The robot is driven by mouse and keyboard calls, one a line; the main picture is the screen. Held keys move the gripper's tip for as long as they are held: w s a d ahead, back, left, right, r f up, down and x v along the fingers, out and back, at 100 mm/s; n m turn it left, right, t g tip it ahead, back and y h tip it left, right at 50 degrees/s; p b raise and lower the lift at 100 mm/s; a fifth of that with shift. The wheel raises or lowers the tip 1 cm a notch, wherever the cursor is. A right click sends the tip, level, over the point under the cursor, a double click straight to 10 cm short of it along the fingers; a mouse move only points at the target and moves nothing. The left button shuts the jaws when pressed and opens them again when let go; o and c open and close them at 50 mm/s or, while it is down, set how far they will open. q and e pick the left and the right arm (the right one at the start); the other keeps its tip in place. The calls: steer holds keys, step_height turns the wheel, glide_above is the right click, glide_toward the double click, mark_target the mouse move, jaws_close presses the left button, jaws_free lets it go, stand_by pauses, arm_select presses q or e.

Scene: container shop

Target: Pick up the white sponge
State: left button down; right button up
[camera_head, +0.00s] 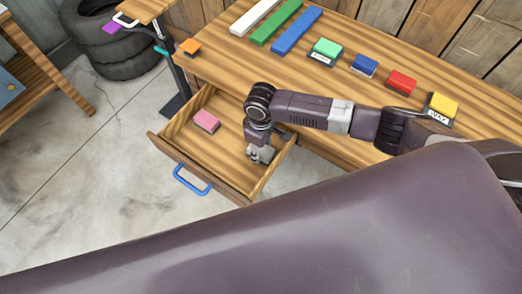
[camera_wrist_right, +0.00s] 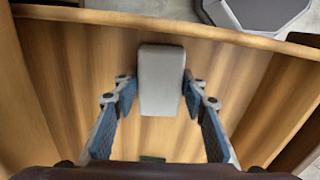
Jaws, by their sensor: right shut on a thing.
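The white sponge (camera_wrist_right: 161,78) shows pale grey-white in the right wrist view, between the two fingers of my right gripper (camera_wrist_right: 160,92). The gripper is shut on it, with a finger at each side. In the head view, my right gripper (camera_head: 261,156) points down into the right part of the open drawer (camera_head: 223,184). The sponge is hard to tell from the fingers there. My left gripper is not in view.
A pink sponge (camera_head: 206,121) lies in the drawer's left part. The drawer has a blue handle (camera_head: 191,181). The tabletop (camera_head: 350,90) above holds long white, green and blue bars and several coloured blocks along the back. Tires (camera_head: 112,45) stand at the upper left.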

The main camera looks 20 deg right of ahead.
step_height(320, 180, up, 20)
stand_by(0.6)
